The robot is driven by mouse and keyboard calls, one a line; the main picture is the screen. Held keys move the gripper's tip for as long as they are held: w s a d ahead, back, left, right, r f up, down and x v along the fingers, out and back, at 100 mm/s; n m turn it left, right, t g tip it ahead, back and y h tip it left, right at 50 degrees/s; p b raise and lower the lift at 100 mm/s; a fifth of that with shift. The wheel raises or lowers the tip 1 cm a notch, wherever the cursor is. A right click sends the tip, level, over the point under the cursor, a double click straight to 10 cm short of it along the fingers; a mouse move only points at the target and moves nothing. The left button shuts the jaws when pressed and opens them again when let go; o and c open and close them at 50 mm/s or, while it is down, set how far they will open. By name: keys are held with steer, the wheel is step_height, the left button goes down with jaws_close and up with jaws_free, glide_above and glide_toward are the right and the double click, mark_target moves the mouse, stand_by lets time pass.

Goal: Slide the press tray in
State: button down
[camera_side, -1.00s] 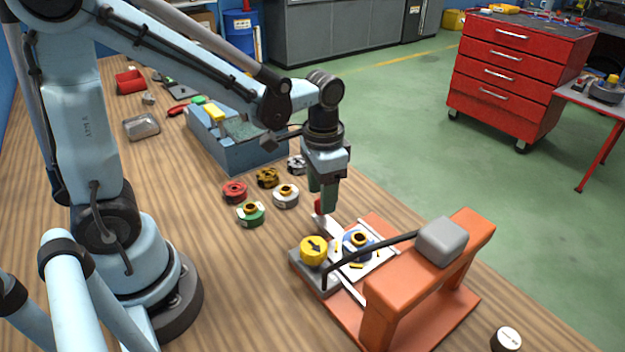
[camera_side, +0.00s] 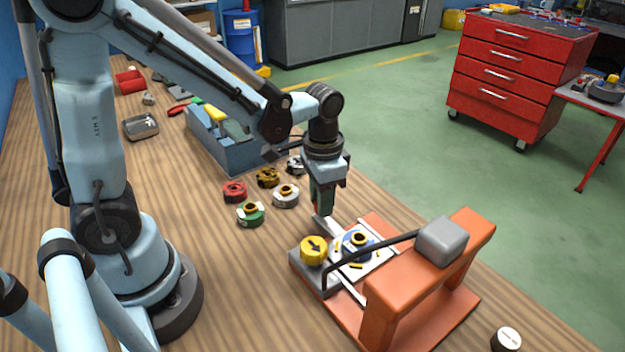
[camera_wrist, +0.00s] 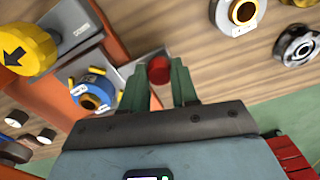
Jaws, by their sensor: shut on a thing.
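The press tray (camera_side: 381,260) is a pale plate on rails on the orange press base, at the open end of the orange press (camera_side: 430,272). A blue round part (camera_side: 359,246) with a yellow centre sits on it; this part also shows in the wrist view (camera_wrist: 92,92). A red knob (camera_wrist: 159,70) stands at the tray's outer end, between the green fingers. My gripper (camera_side: 322,212) points down there and is shut on the knob; it also shows in the wrist view (camera_wrist: 158,75). The fingers hide the knob in the side view.
A yellow dial with a black arrow (camera_side: 313,250) and a black bar (camera_side: 368,254) stand close to the tray. Several coloured round parts lie left of my gripper, including a green one (camera_side: 250,213). A blue bin (camera_side: 238,150) stands behind them.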

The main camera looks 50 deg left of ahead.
glide_toward(371, 263)
step_height(371, 263, down, 5)
steer(key=shift+f, duration=0.1)
steer(key=c, duration=0.9)
jaws_free()
steer(key=shift+o, duration=0.2)
step_height(371, 263, up, 12)
steer(key=s+a+f+n+t, duration=0.1)
steer(key=s+a+t, duration=0.1)
steer(key=a, duration=0.6)
steer(key=s+a+f+n+t, duration=0.1)
steer(key=a+n+t, duration=0.1)
steer(key=a+t, duration=0.3)
steer(key=a, duration=0.3)
steer(key=shift+s+f, duration=0.3)
steer(key=shift+s, duration=0.1)
